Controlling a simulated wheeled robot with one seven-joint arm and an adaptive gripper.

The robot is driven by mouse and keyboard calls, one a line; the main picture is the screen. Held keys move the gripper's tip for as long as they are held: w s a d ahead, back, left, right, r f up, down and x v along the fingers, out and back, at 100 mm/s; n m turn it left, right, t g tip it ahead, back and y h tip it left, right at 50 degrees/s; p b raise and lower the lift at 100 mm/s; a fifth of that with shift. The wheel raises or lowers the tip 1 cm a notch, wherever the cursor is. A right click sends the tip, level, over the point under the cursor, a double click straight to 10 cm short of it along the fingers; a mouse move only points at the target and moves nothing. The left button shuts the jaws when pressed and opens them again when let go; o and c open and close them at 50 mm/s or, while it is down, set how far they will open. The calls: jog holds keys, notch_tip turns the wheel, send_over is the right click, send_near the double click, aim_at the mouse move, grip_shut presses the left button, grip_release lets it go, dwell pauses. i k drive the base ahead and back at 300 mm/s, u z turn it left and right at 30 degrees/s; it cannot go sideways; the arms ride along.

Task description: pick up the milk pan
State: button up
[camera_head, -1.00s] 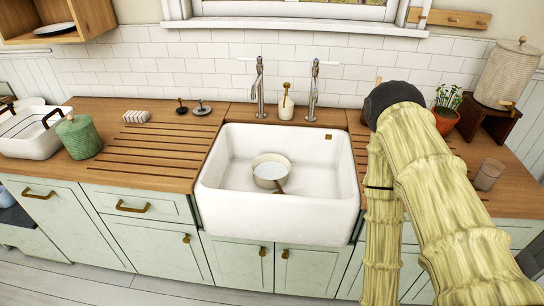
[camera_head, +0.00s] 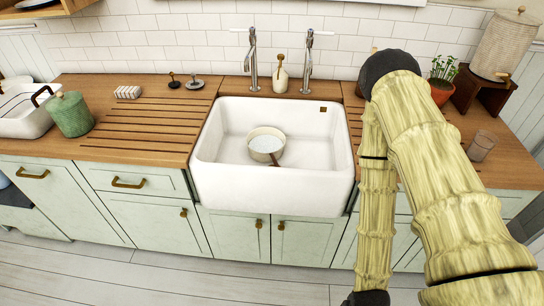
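The milk pan (camera_head: 266,146) is a small pale pan that lies inside the white sink (camera_head: 272,198). Its short brown handle (camera_head: 275,159) points down toward the sink's front. My arm, with pale yellow-green bamboo-like links, stands at the right of the view, to the right of the sink and apart from the pan. My gripper cannot be made out in this view.
Two taps (camera_head: 252,62) and a soap bottle (camera_head: 281,78) stand behind the sink. A green canister (camera_head: 70,115) and white basin are on the left counter. A glass (camera_head: 481,146), plant and large canister stand at right. The floor in front is clear.

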aim_at(270, 154)
jog(key=u, duration=2.8)
jog(key=k, duration=1.3)
jog(key=z, duration=1.35)
